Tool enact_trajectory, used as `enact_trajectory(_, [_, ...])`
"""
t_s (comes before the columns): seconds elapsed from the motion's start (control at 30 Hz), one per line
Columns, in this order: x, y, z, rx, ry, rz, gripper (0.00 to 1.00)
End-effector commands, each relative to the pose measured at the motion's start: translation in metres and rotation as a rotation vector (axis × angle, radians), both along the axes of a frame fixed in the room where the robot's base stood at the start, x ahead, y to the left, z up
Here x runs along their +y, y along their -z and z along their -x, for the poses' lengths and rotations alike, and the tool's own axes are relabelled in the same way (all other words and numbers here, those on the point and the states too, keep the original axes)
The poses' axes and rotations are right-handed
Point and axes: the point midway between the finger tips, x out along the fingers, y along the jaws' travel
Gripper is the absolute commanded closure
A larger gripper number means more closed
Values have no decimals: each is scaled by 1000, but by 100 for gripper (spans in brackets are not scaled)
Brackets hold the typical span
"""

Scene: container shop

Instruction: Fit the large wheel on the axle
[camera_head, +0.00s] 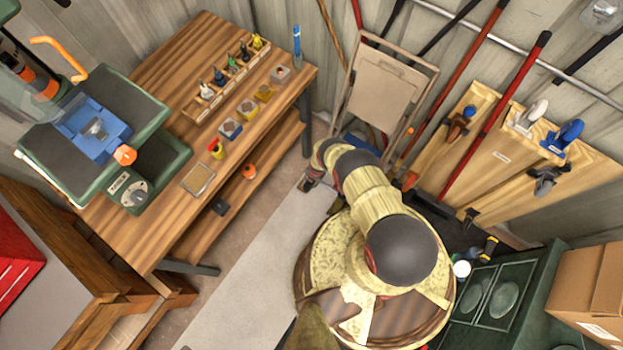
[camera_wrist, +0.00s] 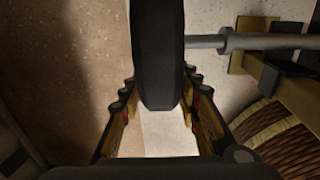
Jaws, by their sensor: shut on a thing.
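In the wrist view, my gripper (camera_wrist: 160,92) is shut on the large wheel (camera_wrist: 158,45), a dark wheel seen nearly edge-on between the two fingers. A grey rod, which looks like the axle (camera_wrist: 270,42), comes in from the right, with a thicker collar near its end. Its thin tip reaches close to the wheel's right face. I cannot tell whether the tip touches the wheel or has entered its hub; the hub is hidden. In the head view, my gripper (camera_head: 307,183) is small and low beside the folding chair, and the wheel cannot be made out.
A wooden workbench (camera_head: 150,190) with bottles and small boxes stands at the left, with a green machine (camera_head: 130,185) on it. A folded chair (camera_head: 385,95) and long-handled tools lean on the wall. A cardboard box (camera_head: 590,290) is at the right. Pale floor (camera_head: 250,270) is clear.

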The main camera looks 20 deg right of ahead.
Motion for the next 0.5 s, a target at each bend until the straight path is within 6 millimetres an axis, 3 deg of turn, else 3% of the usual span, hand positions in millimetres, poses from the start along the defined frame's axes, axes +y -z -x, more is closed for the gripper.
enact_trajectory(0.5, [-9, 1, 11, -1, 0, 0, 100])
